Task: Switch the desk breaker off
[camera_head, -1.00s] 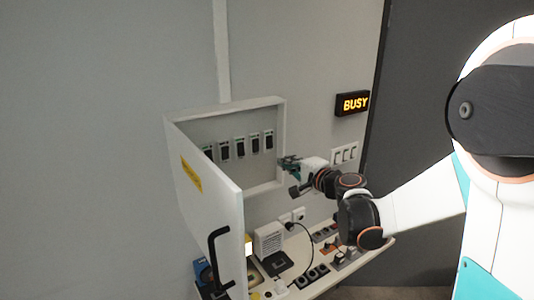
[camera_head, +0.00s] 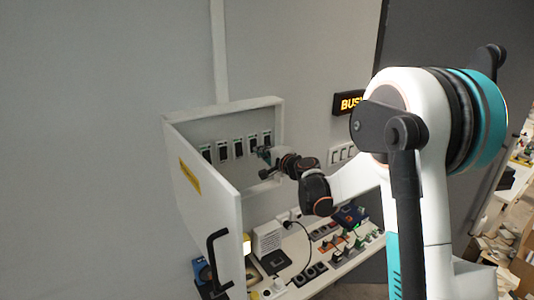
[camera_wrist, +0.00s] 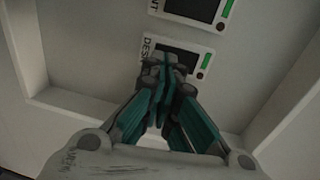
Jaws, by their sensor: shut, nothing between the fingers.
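The desk breaker (camera_wrist: 205,62) shows in the wrist view as a white plate with a partly covered label starting "DES", a dark rocker, a green strip and a small reddish dot. In the head view it appears to be the rightmost breaker (camera_head: 266,137) in the row inside the open wall box (camera_head: 240,108). My gripper (camera_wrist: 165,62) is shut and empty, its teal fingertips in front of the desk breaker's rocker and hiding part of it. I cannot tell whether they touch it. In the head view my gripper (camera_head: 262,154) is just below this breaker.
Several other breakers (camera_head: 223,150) line the box to the left. The box door (camera_head: 205,200), with a black handle (camera_head: 215,258), hangs open at the left. A shelf below holds sockets, plugs and a white heater-like unit (camera_head: 267,239). White wall switches (camera_head: 342,154) and a lit sign (camera_head: 349,103) are at the right.

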